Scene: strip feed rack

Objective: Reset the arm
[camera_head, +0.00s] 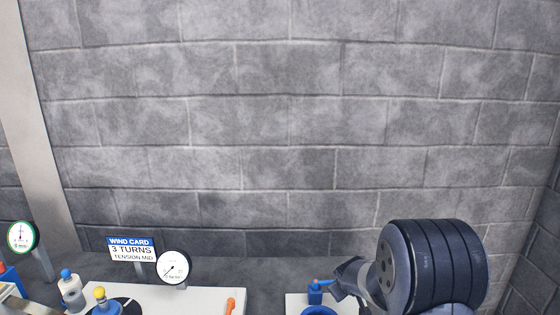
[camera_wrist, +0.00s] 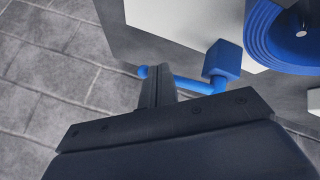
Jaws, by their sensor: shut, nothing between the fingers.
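My gripper (camera_wrist: 156,80) is shut, its two dark fingers together with nothing between them. In the wrist view the fingers overlap a blue crank arm (camera_wrist: 190,85) with a small round knob (camera_wrist: 142,71) at its end; I cannot tell whether they touch it. The crank arm runs to a blue block (camera_wrist: 222,60) beside a round blue ribbed part (camera_wrist: 282,40). In the head view my gripper (camera_head: 340,284) points left, close to the blue block (camera_head: 315,292). My dark wrist fills the lower right there.
A white panel (camera_head: 210,298) carries a dial gauge (camera_head: 173,267), an orange handle (camera_head: 230,305) and a yellow-topped blue part (camera_head: 101,298). A sign (camera_head: 131,249) reads "WIND CARD 3 TURNS". Another gauge (camera_head: 21,237) stands far left. The block wall (camera_head: 280,130) is bare.

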